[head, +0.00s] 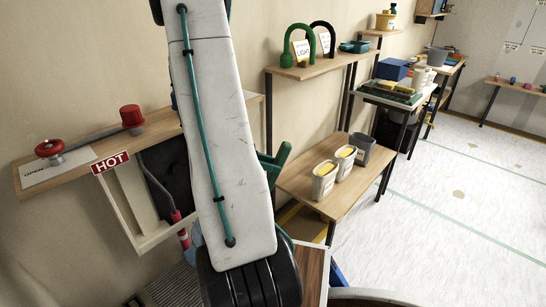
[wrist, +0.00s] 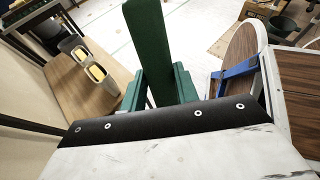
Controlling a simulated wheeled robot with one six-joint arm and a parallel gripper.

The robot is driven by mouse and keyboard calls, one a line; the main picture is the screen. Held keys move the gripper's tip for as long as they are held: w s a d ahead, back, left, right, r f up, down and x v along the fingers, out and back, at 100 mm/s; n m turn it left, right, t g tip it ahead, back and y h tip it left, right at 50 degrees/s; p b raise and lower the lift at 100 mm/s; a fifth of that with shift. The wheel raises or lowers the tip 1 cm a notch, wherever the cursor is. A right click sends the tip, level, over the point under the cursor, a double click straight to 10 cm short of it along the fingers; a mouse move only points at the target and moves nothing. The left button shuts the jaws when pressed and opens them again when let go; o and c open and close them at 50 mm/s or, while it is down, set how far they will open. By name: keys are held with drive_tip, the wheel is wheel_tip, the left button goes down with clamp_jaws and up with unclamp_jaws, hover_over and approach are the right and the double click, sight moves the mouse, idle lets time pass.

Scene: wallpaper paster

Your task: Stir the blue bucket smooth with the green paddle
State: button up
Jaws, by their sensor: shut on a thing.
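My gripper (wrist: 160,88) is shut on the green paddle (wrist: 150,40), a long dark green bar standing up between its two green fingers in the wrist view. I cannot make out a blue bucket for certain in either view. A blue strip (wrist: 235,72) lies by a round wooden-topped thing at the right of the wrist view, apart from the paddle.
A small wooden table (head: 308,189) holds pale tubs with yellow contents (head: 325,180) and a dark grey cup (head: 363,147). A shelf with a HOT sign (head: 110,162) and a red knob (head: 131,116) is at left. Pale floor (head: 465,200) lies clear at right.

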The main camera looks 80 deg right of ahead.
drive_tip(key=shift+w+a+f, duration=0.7)
drive_tip(key=shift+w+f, duration=0.5)
drive_tip(key=shift+f, duration=2.05)
drive_tip(key=shift+w+a+f, duration=0.75)
drive_tip(key=shift+w+f, duration=0.4)
drive_tip(key=shift+f, duration=2.15)
drive_tip(key=shift+w+a+f, duration=0.7)
drive_tip(key=shift+w+f, duration=0.5)
drive_tip(key=shift+f, duration=2.05)
drive_tip(key=shift+w, duration=0.1)
